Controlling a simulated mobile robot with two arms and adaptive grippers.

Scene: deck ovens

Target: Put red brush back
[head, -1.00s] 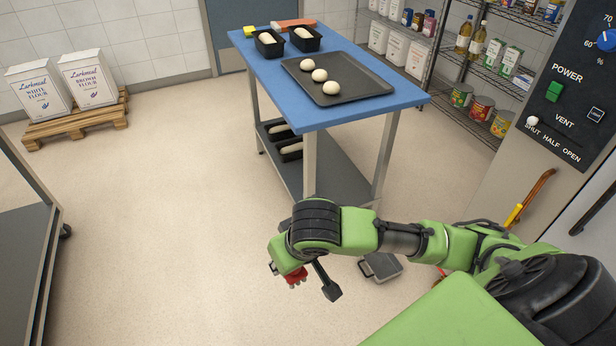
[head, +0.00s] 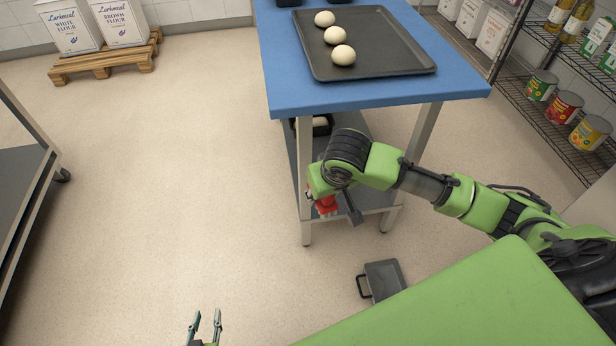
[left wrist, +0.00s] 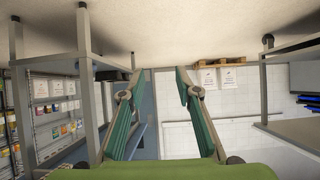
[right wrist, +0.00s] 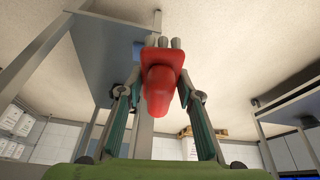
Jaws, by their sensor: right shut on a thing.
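The red brush (right wrist: 163,85) is between the fingers of my right gripper (right wrist: 160,95), with its thick grey bristle tufts pointing away from the wrist. In the head view the red brush (head: 327,206) shows small and partly hidden beneath my right wrist, in front of the near legs of the blue-topped table (head: 380,96). My right gripper is shut on it, above the floor. My left gripper (head: 206,316) is at the bottom edge of the head view, empty, with its fingers apart. In the left wrist view the left gripper (left wrist: 158,75) has nothing between its fingers.
A dark pan-like thing with a handle (head: 384,280) lies on the floor below my right arm. A baking tray (head: 395,62) with dough balls is on the table. A wire shelf (head: 548,117) stands right, a grey rack (head: 22,190) left.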

